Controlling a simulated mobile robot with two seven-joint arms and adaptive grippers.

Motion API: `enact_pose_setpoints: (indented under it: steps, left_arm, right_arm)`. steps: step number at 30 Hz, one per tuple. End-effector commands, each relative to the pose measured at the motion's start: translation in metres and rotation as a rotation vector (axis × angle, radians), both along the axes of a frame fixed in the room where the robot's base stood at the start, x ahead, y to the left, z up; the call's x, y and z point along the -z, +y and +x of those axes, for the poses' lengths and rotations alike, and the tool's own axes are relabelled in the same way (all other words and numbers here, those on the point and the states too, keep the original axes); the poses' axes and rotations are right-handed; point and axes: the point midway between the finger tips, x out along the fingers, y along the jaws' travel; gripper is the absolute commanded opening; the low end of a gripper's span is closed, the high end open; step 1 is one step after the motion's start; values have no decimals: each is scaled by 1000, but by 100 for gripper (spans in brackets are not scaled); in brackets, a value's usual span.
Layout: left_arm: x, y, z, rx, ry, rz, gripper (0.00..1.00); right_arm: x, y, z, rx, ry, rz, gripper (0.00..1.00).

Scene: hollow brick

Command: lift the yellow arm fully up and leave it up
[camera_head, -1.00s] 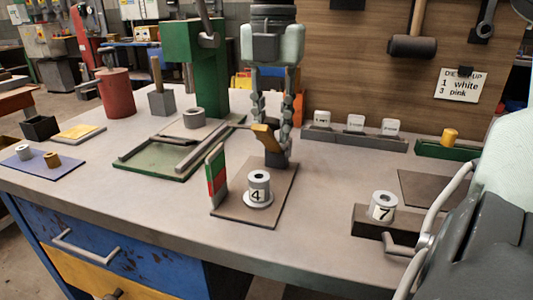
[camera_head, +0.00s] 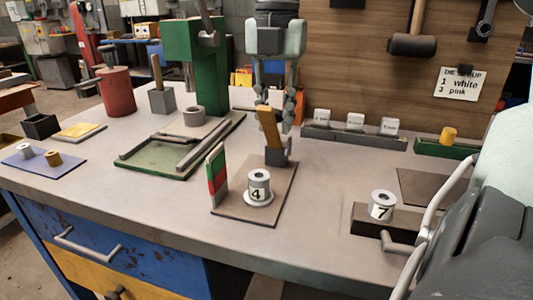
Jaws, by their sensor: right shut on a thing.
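The yellow arm (camera_head: 268,127) rises steeply from a dark block (camera_head: 278,157) at the back of a brown plate (camera_head: 240,216), its top leaning a little left. My right gripper (camera_head: 276,109) comes down from above with its fingers at the upper part of the yellow arm and is shut on it. The exact contact is partly hidden by the fingers. My left gripper is not in view.
On the plate stand a spool marked 4 (camera_head: 259,186) and an upright red and green piece (camera_head: 216,175). A green press (camera_head: 211,75) stands behind left. A part marked 7 (camera_head: 383,205) sits at right. The bench front is clear.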

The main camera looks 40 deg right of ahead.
Motion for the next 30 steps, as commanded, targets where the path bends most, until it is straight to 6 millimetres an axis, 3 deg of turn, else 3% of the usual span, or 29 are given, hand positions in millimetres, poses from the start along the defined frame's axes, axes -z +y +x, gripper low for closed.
enact_pose_setpoints:
  steps: [15,30]
  left_arm:
    - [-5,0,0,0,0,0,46]
    - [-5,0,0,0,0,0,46]
  right_arm:
    - [-4,-18,10,3,-6,-3,0]
    - [-2,-22,12,3,-4,-4,0]
